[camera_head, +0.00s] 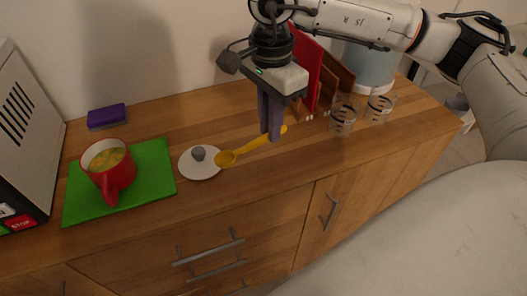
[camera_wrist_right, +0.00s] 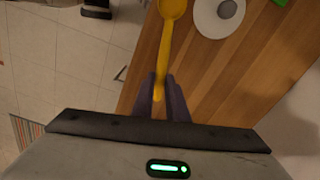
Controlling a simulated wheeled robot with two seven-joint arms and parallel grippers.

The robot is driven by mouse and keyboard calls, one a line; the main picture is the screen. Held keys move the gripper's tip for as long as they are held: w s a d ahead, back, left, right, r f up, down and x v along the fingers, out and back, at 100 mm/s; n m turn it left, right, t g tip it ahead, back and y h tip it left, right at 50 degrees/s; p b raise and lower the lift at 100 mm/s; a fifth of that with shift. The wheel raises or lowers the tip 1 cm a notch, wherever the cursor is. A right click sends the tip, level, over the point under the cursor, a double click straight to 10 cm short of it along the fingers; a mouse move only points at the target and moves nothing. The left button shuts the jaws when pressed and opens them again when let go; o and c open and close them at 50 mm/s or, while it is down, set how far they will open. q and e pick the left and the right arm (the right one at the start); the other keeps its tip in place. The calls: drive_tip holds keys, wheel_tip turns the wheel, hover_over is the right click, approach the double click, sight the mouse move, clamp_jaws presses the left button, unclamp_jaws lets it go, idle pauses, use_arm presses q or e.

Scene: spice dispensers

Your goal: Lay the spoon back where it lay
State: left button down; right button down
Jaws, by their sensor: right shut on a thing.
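The yellow spoon (camera_head: 252,146) is in the grip of my right gripper (camera_head: 270,136), near the end of its handle. Its bowl points left, toward a white lid (camera_head: 200,162) with a grey knob, and overlaps the lid's right edge in the head view. In the right wrist view the spoon (camera_wrist_right: 163,38) runs up from between the fingers (camera_wrist_right: 161,98), bowl at the top. I cannot tell whether the spoon touches the counter (camera_head: 270,178) or hangs just above it. My left gripper is not in view.
A red mug (camera_head: 110,171) with yellow contents stands on a green mat (camera_head: 152,166) at the left. A purple sponge (camera_head: 107,116) lies behind it. Two glasses (camera_head: 343,117) (camera_head: 380,106) and red and brown boards (camera_head: 306,65) stand at the right. The front counter strip is clear.

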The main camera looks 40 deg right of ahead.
drive_tip(key=w+d+m+b, duration=0.15)
drive_tip(key=d+m, duration=0.25)
drive_tip(key=m, duration=0.8)
hover_over(281, 153)
wheel_tip(281, 153, down, 6)
drive_tip(key=shift+w+r, duration=0.1)
drive_tip(key=shift+r, duration=0.1)
wheel_tip(281, 153, down, 4)
drive_tip(key=shift+r, duration=0.15)
drive_tip(key=shift+f+b, duration=0.25)
drive_tip(key=shift+b, duration=0.05)
drive_tip(key=c, duration=1.7)
unclamp_jaws()
drive_tip(key=shift+r, duration=0.1)
drive_tip(key=shift+c, duration=0.2)
